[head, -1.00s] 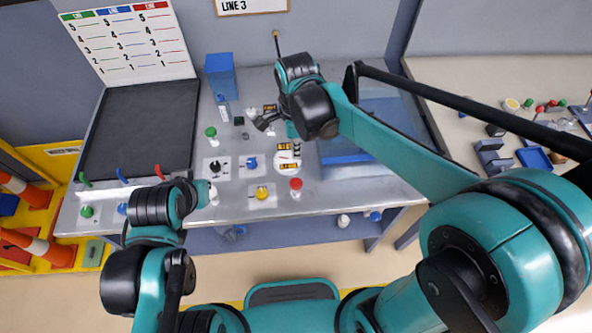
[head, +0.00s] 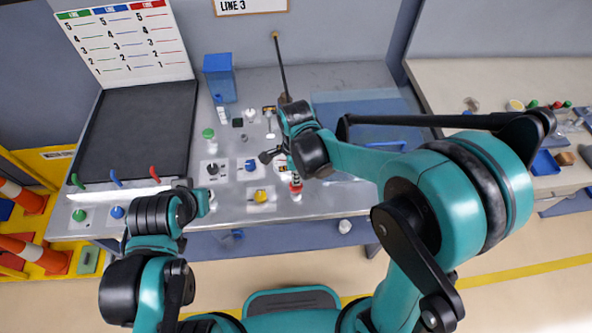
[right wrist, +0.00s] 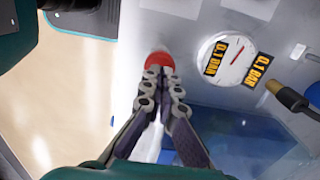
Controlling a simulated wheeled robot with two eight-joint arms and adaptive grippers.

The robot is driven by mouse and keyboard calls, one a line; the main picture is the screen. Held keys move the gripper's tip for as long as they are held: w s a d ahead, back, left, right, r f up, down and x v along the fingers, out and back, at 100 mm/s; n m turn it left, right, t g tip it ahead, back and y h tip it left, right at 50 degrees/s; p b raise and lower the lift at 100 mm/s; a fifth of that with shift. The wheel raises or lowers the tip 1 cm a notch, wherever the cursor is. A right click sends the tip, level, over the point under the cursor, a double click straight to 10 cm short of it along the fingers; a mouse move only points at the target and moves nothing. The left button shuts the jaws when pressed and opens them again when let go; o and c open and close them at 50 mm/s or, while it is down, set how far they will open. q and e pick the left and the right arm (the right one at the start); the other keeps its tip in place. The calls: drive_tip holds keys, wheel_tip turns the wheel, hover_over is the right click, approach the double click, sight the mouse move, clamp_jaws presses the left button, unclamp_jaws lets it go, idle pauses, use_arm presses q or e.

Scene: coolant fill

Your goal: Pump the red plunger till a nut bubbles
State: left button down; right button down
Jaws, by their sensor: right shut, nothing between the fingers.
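The red plunger (head: 296,189) stands near the front edge of the metal bench; in the right wrist view its red cap (right wrist: 159,60) shows just beyond my fingertips. My right gripper (right wrist: 161,76) is shut and empty, its tips overlapping the cap's lower edge in the picture; whether they touch it I cannot tell. In the head view the right wrist hides most of this gripper. A round white gauge (right wrist: 229,59) with "0.1 BAR" labels is beside the plunger. My left arm is at the bench's front left, and its fingers cannot be made out. No bubbling nut can be made out.
A yellow knob (head: 261,196), a blue knob (head: 250,165) and a green-capped item (head: 208,134) stand left of the plunger. A blue basin (head: 362,105) lies to its right, partly behind my right arm. A brass-tipped probe (right wrist: 292,98) lies close to the gauge.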

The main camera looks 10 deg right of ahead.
drive_tip(key=shift+f, duration=0.5)
wheel_tip(320, 180, down, 3)
drive_tip(key=b, duration=0.2)
drive_tip(key=shift+b, duration=0.3)
drive_tip(key=shift+r, duration=0.1)
